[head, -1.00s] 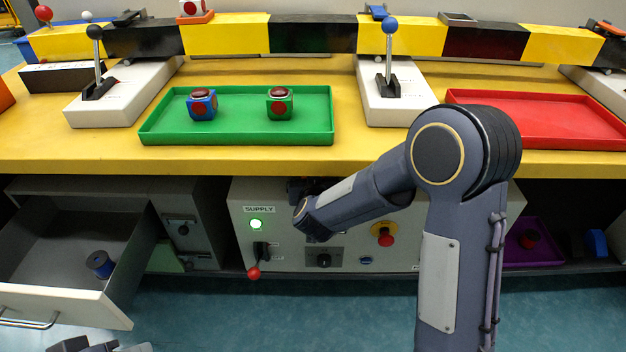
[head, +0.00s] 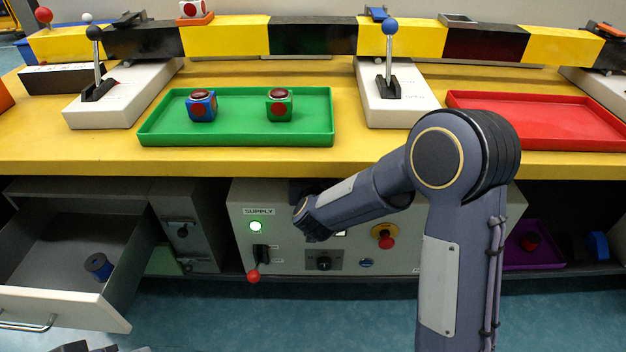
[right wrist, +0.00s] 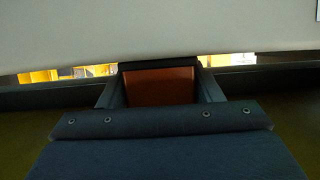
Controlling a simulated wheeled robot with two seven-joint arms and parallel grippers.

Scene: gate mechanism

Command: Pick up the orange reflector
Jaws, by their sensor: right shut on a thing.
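The orange reflector (right wrist: 159,87) shows in the right wrist view as a dark orange block between the two fingers of my right gripper (right wrist: 160,80). The fingers are shut on it, one at each side, and a dark edge runs along its top. In the head view my right arm reaches in under the yellow tabletop in front of the supply panel; its gripper and the reflector are hidden there. Only a small grey part of what seems to be my left gripper (head: 78,347) shows at the bottom left edge; its fingers cannot be made out.
The supply panel (head: 290,262) has a lit green lamp and a red-knobbed lever. An open drawer (head: 75,305) at left holds a blue spool. A green tray (head: 235,137) with two buttoned cubes and a red tray (head: 540,115) stand on the tabletop. A purple tray (head: 515,258) sits below right.

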